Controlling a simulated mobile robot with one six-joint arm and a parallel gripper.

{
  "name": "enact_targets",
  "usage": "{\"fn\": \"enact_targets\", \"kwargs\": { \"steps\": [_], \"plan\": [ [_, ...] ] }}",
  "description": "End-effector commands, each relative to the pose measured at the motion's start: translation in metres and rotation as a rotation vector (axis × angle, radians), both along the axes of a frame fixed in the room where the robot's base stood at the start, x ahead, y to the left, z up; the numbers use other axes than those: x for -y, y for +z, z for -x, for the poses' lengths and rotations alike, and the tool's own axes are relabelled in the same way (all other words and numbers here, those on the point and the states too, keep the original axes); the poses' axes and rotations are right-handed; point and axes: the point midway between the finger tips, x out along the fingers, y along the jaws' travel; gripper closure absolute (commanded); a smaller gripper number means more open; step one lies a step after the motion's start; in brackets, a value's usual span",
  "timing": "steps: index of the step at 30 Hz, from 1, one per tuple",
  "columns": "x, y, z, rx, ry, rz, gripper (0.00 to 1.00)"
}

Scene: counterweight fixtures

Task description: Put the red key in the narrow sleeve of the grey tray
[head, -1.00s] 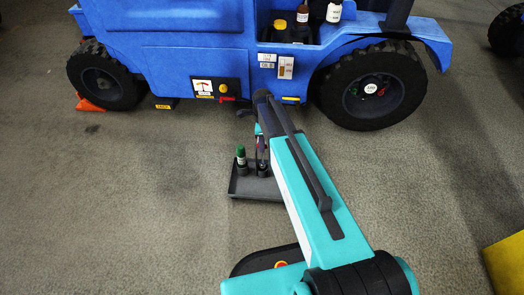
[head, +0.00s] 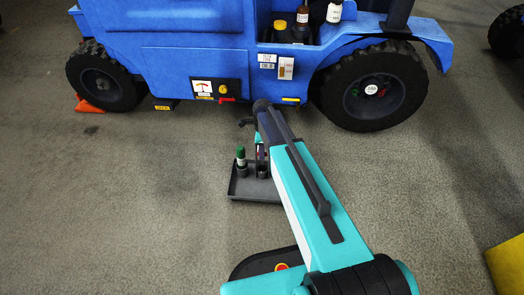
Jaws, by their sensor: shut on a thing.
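The grey tray (head: 258,197) lies on the floor in front of the blue vehicle, partly covered by my arm. Two dark upright sleeves stand in it. The left sleeve (head: 242,171) has a green-capped, white-banded thing (head: 240,155) standing in it. The right sleeve (head: 262,172) is below my gripper (head: 261,151). My gripper is small and partly hidden by my arm. It is shut on a slim, reddish thing, apparently the red key (head: 262,155), held upright over or at the right sleeve. I cannot tell whether its lower end is inside.
The blue vehicle (head: 190,62) stands behind the tray, with black wheels (head: 375,88) and an orange chock (head: 88,105) at the left. Bottles (head: 333,12) stand on its deck. A yellow block (head: 508,262) is at the lower right. The floor left of the tray is clear.

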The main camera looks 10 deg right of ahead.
Motion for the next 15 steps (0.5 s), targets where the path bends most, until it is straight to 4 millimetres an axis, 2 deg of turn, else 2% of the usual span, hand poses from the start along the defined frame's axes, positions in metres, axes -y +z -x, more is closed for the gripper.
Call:
{"fn": "enact_targets", "kwargs": {
  "steps": [10,11,14,15],
  "plan": [
    [-0.0002,-0.0020,-0.0002,0.000,0.000,0.000,1.00],
    [-0.0002,-0.0025,-0.0001,0.000,0.000,0.000,0.63],
    [-0.0002,-0.0022,-0.0001,0.000,0.000,0.000,0.46],
    [-0.0003,-0.0022,-0.0001,0.000,0.000,0.000,0.46]
  ]
}}
